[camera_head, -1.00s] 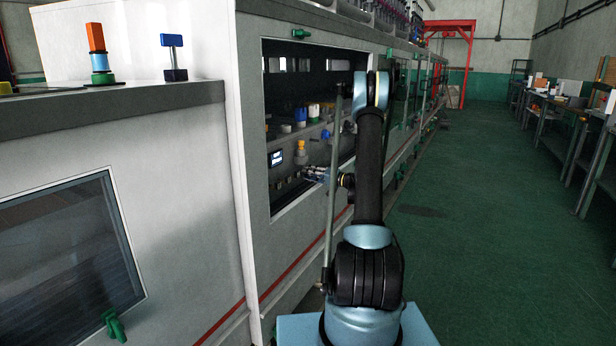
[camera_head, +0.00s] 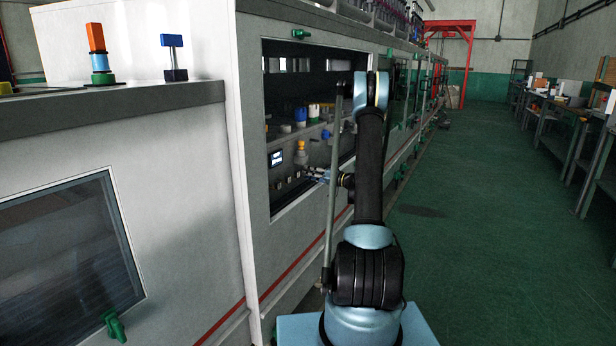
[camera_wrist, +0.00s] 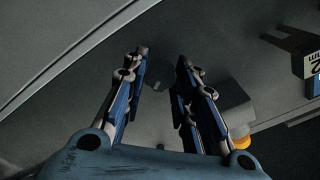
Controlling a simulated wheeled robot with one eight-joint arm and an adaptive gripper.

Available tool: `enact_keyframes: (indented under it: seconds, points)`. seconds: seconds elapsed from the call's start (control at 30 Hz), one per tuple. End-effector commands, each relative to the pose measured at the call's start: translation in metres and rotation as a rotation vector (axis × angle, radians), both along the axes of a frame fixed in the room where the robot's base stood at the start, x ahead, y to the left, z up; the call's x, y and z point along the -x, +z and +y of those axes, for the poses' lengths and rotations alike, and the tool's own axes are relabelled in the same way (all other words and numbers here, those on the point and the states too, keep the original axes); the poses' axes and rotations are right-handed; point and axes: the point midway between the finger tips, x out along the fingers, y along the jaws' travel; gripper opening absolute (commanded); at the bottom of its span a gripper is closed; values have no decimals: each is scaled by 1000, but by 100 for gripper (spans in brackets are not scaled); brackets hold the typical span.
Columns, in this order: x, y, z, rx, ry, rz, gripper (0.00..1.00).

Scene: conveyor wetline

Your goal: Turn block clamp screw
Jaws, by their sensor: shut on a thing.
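My gripper (camera_head: 314,176) reaches left through the opening in the machine's side. In the wrist view, my gripper (camera_wrist: 161,60) has its two blue-and-metal fingers on either side of a small dark part, and it is shut on that part. The part lies in shadow between the fingers, at the place of the block clamp screw, and its shape is hard to make out. In the wrist view, a grey block (camera_wrist: 232,100) with a yellow-orange ring (camera_wrist: 240,142) stands just right of the right finger. In the head view the fingers are small and the screw cannot be told apart.
Inside the opening are a small lit display (camera_head: 276,158), a yellow knob (camera_head: 300,147) and blue and white caps (camera_head: 300,117). The opening's frame (camera_head: 261,206) surrounds my forearm's reach. A dark labelled bracket (camera_wrist: 303,52) is at the wrist view's right. The green floor (camera_head: 480,230) is clear.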

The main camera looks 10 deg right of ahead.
Motion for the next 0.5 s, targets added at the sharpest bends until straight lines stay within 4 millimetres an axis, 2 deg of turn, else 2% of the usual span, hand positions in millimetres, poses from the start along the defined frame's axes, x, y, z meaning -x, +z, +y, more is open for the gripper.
enact_keyframes:
  seconds: [0.33,0.5]
  points:
    - [-2,-2,-1,148,-3,-197,9]
    - [-2,-2,-1,180,-3,-241,9]
